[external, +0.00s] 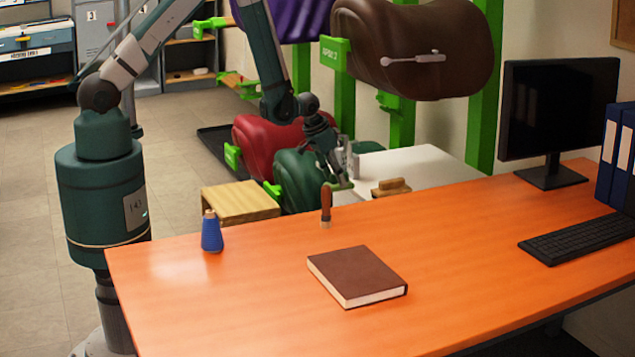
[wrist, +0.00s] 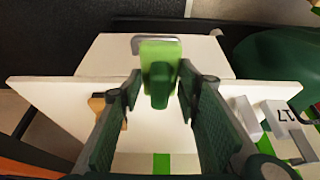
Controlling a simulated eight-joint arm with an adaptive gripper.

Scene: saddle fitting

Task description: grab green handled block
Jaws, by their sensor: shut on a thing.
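The green handled block (wrist: 160,52) is light green with a darker green grip. In the wrist view it is between my fingertips, over a white surface. My gripper (wrist: 158,88) is shut on it, with one finger on each side of the grip. In the external view my gripper (external: 340,178) points down behind the desk, by the near left end of the white table. A bit of the green block (external: 343,186) shows under the fingers there. I cannot tell whether the block touches the surface below.
A white table (external: 430,165) bears a wooden handled block (external: 391,187). Green (external: 300,180) and red (external: 262,145) saddle-like forms stand left of my gripper. The orange desk (external: 450,300) in front holds a brown book (external: 356,276), a wooden-handled tool (external: 326,204) and a blue cone (external: 211,232).

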